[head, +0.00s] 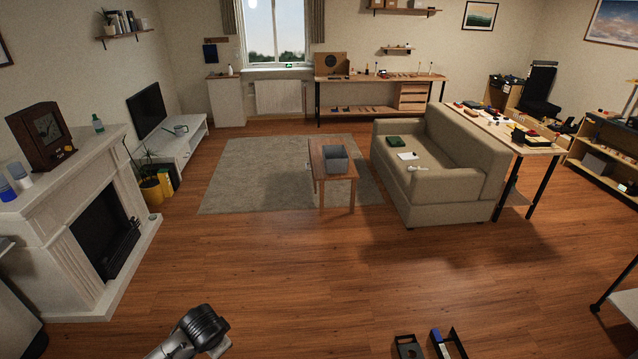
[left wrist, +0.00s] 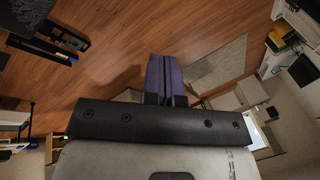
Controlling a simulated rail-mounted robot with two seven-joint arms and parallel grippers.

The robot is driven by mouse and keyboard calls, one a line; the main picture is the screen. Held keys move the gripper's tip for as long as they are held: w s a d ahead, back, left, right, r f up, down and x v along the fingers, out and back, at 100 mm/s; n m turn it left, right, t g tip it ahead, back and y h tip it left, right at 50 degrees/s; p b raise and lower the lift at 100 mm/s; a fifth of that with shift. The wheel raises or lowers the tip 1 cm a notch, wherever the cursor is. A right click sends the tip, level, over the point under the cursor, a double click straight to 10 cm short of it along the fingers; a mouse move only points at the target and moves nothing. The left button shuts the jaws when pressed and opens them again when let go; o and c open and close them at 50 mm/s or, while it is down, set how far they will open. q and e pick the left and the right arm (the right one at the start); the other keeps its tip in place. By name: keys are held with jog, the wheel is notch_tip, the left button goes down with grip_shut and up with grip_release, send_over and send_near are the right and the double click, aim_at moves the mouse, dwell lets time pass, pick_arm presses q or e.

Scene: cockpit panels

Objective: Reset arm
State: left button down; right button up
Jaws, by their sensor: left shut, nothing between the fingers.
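My left arm (head: 192,333) comes in at the bottom left of the head view, over the wooden floor; its fingers cannot be made out there. In the left wrist view my left gripper (left wrist: 163,58) is shut, its two purple-grey fingers side by side with nothing between them. It touches nothing that I can see, and floor shows beyond it. My right arm and gripper are in neither view.
A dark tray-like piece (head: 408,347) and a blue-edged one (head: 448,343) show at the bottom edge. A white fireplace (head: 62,240) stands left, a sofa (head: 445,205) and a low table (head: 340,172) farther back. The floor between is clear.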

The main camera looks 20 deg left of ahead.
pick_arm(q)
jog(key=s+d+r+t+h, duration=0.1)
jog(key=s+d+r+t, duration=0.25)
jog(key=d, duration=0.35)
jog(key=s+d+r+t+h, duration=0.1)
jog(key=s+d+r+t, duration=0.1)
jog(key=s+d+r, duration=0.4)
jog(key=s+d+f+n+g+h, duration=0.1)
jog(key=s+d+f+g, duration=0.15)
jog(key=s+f, duration=0.5)
jog(key=s+d+f+n+g, duration=0.1)
jog(key=s+d+f+g, duration=0.2)
jog(key=s, duration=0.8)
jog(key=w+p+v, duration=0.3)
jog(key=p+v, duration=0.8)
jog(key=p, duration=0.1)
jog(key=shift+w+a+r+t+p, duration=0.3)
jog(key=shift+r+t+p, duration=0.1)
jog(key=shift+r, duration=0.35)
